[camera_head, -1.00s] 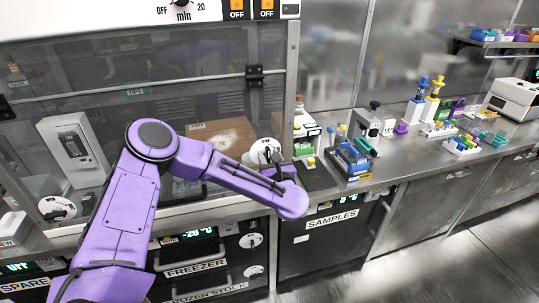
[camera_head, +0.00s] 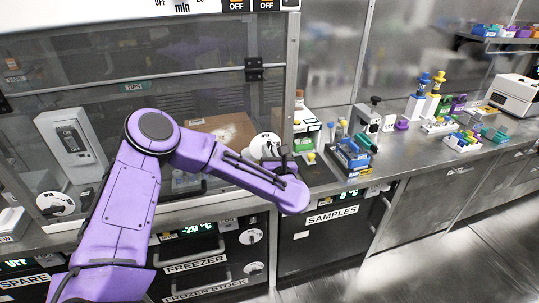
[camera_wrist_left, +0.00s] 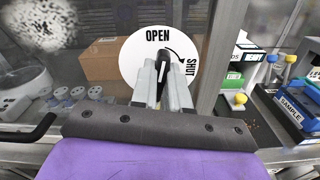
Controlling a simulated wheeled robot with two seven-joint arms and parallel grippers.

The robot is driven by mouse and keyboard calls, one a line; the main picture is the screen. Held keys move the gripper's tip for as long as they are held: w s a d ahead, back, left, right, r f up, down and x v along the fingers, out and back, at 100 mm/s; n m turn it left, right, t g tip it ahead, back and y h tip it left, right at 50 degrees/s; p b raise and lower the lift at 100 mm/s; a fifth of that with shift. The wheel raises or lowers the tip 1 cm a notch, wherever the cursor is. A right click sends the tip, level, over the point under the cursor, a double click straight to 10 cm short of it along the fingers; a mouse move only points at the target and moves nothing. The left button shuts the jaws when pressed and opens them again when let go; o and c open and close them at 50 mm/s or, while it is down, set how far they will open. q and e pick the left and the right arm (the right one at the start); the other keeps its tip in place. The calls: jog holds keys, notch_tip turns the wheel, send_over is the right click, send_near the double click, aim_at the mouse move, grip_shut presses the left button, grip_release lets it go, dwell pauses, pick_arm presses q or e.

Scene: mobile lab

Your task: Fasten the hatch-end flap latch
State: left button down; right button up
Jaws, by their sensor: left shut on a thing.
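The flap latch is a white round dial (camera_head: 262,146) with a dark handle, at the lower right of the glass-fronted hood in the head view. In the left wrist view, the dial (camera_wrist_left: 136,68) reads OPEN at the top and SHUT at the right, with a curved arrow from OPEN toward SHUT. The black handle (camera_wrist_left: 160,58) stands nearly upright, its tip below OPEN. My left gripper (camera_wrist_left: 163,76) is shut on the handle, its fingers on both sides; they hide the lower part. In the head view the left gripper (camera_head: 283,158) is at the dial, partly hidden by my forearm.
Another white dial (camera_head: 56,204) sits at the hood's lower left. The hood's metal post (camera_head: 290,80) stands right beside the latch. A blue sample rack (camera_head: 352,156) and bottles (camera_head: 306,130) stand close by on the bench. A cardboard box (camera_wrist_left: 105,62) is behind the glass.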

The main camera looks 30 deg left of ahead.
pick_arm(q)
jog(key=shift+w+d+f+m+b, duration=0.1)
jog(key=shift+f+m+b, duration=0.05)
jog(key=shift+m, duration=2.45)
jog(key=shift+w+d+f+m+b, duration=0.1)
jog(key=shift+f+m, duration=0.05)
jog(key=shift+m, duration=2.45)
jog(key=shift+w+d+f+m+b, duration=0.1)
jog(key=shift+f+m+b, duration=0.05)
jog(key=shift+m, duration=2.45)
jog(key=c, duration=1.1)
grip_release()
